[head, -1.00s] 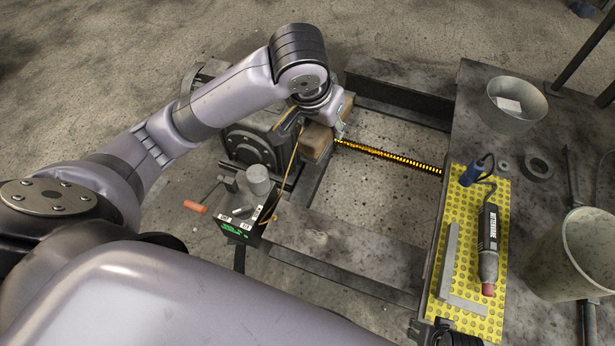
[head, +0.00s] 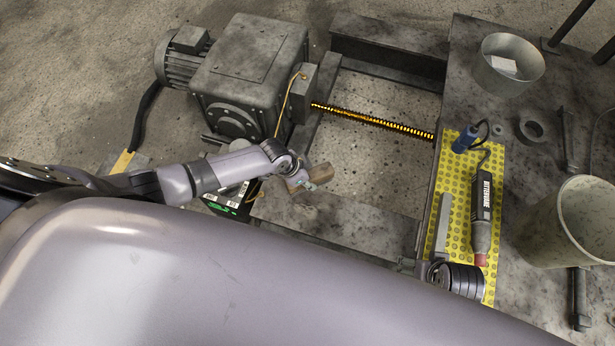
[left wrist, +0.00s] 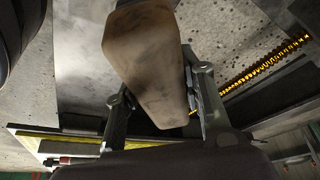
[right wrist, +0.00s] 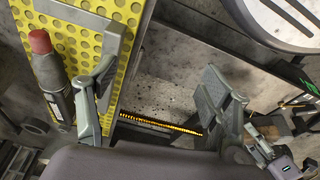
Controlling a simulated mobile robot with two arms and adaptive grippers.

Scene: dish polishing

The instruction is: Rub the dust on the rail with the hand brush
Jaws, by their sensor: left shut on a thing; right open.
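The hand brush (head: 319,178) is a worn brown wooden block. My left gripper (head: 301,183) is shut on it, above the near edge of the frame. In the left wrist view the brush (left wrist: 145,62) sits between the fingers; its bristles are hidden. Below it lies a dark, dusty near rail (head: 340,226), with a similar far rail (head: 390,48) at the back. I cannot see whether brush and rail touch; they look apart. My right gripper (right wrist: 160,100) is open and empty near the yellow mat; in the head view its fingers are barely visible.
A grey gearbox and motor (head: 250,75) stand at left. A glowing orange threaded rod (head: 375,121) crosses the frame. On the right bench, a yellow mat (head: 458,185) carries a rotary tool (head: 482,215) and a square; two buckets (head: 510,62) stand beyond it.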

